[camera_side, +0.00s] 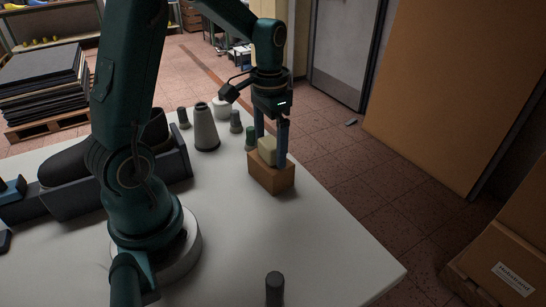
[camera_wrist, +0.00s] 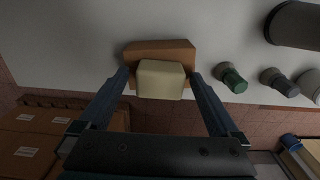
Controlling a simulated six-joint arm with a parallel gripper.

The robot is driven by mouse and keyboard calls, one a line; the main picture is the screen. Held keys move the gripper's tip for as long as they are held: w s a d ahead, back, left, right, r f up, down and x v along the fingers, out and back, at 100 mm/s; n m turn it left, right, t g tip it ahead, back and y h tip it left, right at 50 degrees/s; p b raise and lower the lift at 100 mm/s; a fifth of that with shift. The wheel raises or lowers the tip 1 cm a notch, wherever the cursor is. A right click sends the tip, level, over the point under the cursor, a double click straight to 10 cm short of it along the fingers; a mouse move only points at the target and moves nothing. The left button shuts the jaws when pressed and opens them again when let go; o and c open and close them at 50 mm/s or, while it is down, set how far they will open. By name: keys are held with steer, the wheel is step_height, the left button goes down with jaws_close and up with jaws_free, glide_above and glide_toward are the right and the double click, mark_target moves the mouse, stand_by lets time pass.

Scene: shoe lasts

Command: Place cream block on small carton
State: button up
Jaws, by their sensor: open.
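The cream block (camera_side: 267,150) rests on top of the small brown carton (camera_side: 271,176), which stands on the white table near its far right edge. The wrist view shows the cream block (camera_wrist: 160,80) in front of the carton (camera_wrist: 160,50). My gripper (camera_side: 271,160) is above the carton with its fingers on either side of the block. In the wrist view my gripper (camera_wrist: 159,78) is open, with a finger at each side of the block and a gap beside it. The block's underside is hidden.
A green spool (camera_side: 250,137) stands just left of the carton. Grey spools (camera_side: 236,122) and a tall grey cone (camera_side: 206,128) stand further left. A dark bin (camera_side: 120,188) holding a shoe last is at left. The table's front right is mostly clear, except a dark cylinder (camera_side: 274,289).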

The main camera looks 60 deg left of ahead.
mark_target(270, 142)
step_height(270, 142, up, 12)
steer(key=f, duration=0.1)
steer(key=s+d+f+t, duration=0.2)
steer(key=s+d+t, duration=0.3)
steer(key=s+d, duration=0.5)
steer(key=shift+d+t, duration=0.3)
